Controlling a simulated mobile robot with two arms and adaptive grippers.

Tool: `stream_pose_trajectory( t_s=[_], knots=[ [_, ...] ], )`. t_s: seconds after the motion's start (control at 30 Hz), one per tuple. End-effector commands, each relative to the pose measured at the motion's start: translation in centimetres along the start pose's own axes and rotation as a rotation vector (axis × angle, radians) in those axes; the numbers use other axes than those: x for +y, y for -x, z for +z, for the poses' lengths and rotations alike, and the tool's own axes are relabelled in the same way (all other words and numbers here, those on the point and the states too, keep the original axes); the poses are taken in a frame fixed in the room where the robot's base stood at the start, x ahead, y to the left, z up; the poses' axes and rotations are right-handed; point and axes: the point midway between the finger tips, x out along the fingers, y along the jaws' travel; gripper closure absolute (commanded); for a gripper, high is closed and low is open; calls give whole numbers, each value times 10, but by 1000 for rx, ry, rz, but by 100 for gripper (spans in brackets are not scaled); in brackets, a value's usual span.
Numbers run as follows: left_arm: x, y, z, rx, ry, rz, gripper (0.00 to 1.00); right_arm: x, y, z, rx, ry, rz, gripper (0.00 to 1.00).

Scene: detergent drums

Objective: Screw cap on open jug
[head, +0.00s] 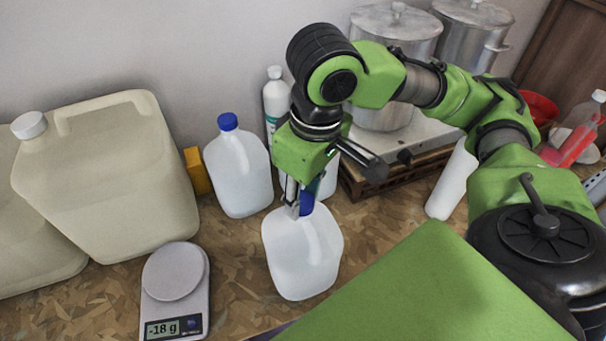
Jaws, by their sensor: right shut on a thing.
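A white translucent jug (303,257) stands on the worktop near its front edge, below my right gripper. My right gripper (300,207) points down at the top of this jug and is shut on a blue cap (307,203). The cap is at the jug's mouth; the fingers partly hide it, so I cannot tell whether it is seated on the neck. Another white jug (240,174) with a blue cap (228,122) on it stands to the left behind. My left gripper is not in view.
A scale (176,291) reading -18 g stands left of the jug. Large beige canisters (106,178) fill the left. Bottles, metal pots (395,40) and a white cylinder (452,182) stand behind and right. Some worktop between scale and jug is clear.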

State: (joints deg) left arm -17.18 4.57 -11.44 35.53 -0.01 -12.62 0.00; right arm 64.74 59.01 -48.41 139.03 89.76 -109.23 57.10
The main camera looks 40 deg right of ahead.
Motion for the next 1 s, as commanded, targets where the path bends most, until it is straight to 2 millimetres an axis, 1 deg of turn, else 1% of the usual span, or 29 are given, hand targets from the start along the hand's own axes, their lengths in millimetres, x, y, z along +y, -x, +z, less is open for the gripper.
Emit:
stream_pose_trajectory(
  t_s=[0.2, 0.3, 0.4, 0.63, 0.67, 0.7, 1.0],
  knots=[
    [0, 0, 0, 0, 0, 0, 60, -2, -1, 1, -7, -252, 30, 76],
    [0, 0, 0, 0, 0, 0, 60, -2, -1, 1, -8, -346, 42, 76],
    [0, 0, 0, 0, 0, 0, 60, -2, -1, 1, -9, -398, 48, 76],
    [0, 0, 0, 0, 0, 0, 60, -2, -1, 1, -9, -409, 50, 76],
    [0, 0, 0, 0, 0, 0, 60, -1, -1, 1, -9, -409, 50, 67],
    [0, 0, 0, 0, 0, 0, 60, -2, -1, 1, -9, -409, 49, 60],
    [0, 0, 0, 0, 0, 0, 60, -1, 0, 0, -6, -408, 49, 60]
  ],
)
